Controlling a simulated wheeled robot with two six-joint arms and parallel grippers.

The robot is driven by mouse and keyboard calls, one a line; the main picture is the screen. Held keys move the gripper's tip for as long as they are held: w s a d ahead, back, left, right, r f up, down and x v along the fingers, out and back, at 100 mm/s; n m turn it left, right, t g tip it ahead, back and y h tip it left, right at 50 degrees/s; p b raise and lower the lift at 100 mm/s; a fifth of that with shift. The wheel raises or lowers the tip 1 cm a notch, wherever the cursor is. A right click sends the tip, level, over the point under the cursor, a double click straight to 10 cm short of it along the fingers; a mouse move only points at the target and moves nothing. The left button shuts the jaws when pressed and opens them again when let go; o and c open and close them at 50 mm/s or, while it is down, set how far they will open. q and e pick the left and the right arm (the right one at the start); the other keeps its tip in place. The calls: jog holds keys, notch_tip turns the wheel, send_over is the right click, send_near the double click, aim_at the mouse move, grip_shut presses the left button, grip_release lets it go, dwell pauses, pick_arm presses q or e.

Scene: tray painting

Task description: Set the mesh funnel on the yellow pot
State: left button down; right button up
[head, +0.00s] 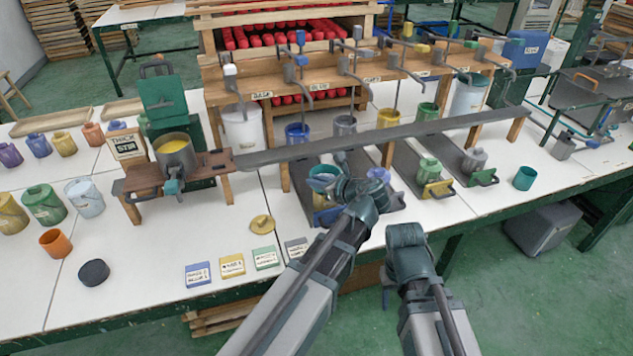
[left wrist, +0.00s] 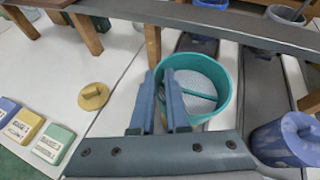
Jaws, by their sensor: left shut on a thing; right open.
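The mesh funnel is a teal ring with a pale mesh floor (left wrist: 198,88); in the head view its rim (head: 322,173) shows just left of my left gripper (head: 338,186). In the left wrist view my left gripper (left wrist: 164,88) is shut on the funnel's near-left wall. I cannot tell whether the funnel is held clear of what lies beneath it. A grey pot filled with yellow paint (head: 175,147) stands on the wooden stand at left. Yellow pots (head: 65,144) (head: 10,213) stand at the far left. My right gripper (head: 405,238) is open and empty at the front, its fingers hardly visible.
A long grey rail (head: 400,133) crosses behind the funnel. A round yellow lid (head: 262,224) and several label cards (head: 232,265) lie on the white table to the left. A teal cup (head: 524,178) stands at right.

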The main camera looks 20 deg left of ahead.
pick_arm(q)
jog(key=shift+f+b, duration=0.3)
jog(key=shift+f, duration=0.15)
pick_arm(e)
jog(key=shift+f, duration=0.45)
pick_arm(q)
jog(key=c, duration=0.9)
grip_release()
jog(key=shift+r, duration=0.1)
jog(key=shift+r, duration=0.1)
pick_arm(e)
jog(key=shift+r, duration=0.15)
